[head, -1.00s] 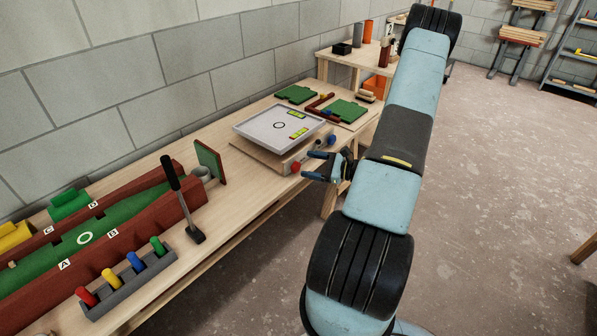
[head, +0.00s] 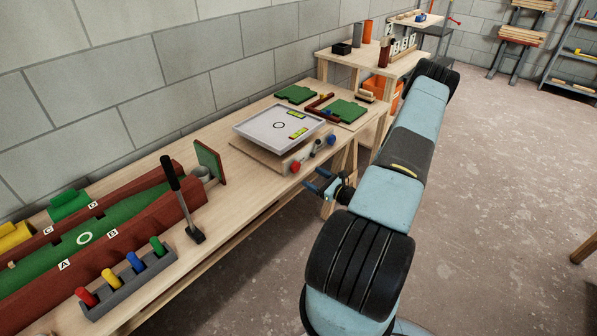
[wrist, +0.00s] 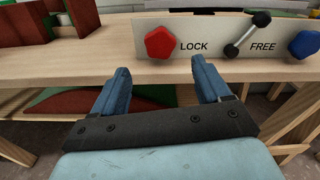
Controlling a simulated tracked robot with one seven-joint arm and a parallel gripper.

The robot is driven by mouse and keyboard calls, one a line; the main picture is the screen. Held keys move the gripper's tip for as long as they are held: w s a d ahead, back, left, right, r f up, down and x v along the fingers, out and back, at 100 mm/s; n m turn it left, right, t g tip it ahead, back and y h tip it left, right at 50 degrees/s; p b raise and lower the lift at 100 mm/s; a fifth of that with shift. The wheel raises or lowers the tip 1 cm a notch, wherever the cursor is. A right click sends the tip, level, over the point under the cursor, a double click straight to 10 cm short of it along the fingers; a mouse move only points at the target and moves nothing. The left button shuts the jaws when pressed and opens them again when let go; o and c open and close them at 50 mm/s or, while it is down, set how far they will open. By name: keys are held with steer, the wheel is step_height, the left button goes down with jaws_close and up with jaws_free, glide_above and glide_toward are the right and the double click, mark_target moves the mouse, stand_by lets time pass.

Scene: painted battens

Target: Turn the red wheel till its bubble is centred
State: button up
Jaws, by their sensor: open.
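The red wheel (head: 295,167) is on the front of a tilting-tray device on the bench. It also shows in the wrist view as a red lobed knob (wrist: 160,43) left of the word LOCK.
The bench edge (wrist: 100,72) runs between my gripper and the device. Green boards (head: 345,110) lie behind the tray. A dark-red green-floored channel (head: 100,235), a mallet (head: 183,200) and a rack of coloured pegs (head: 130,275) stand to the left.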

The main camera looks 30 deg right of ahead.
mark_target(297, 169)
steer(key=x, duration=0.8)
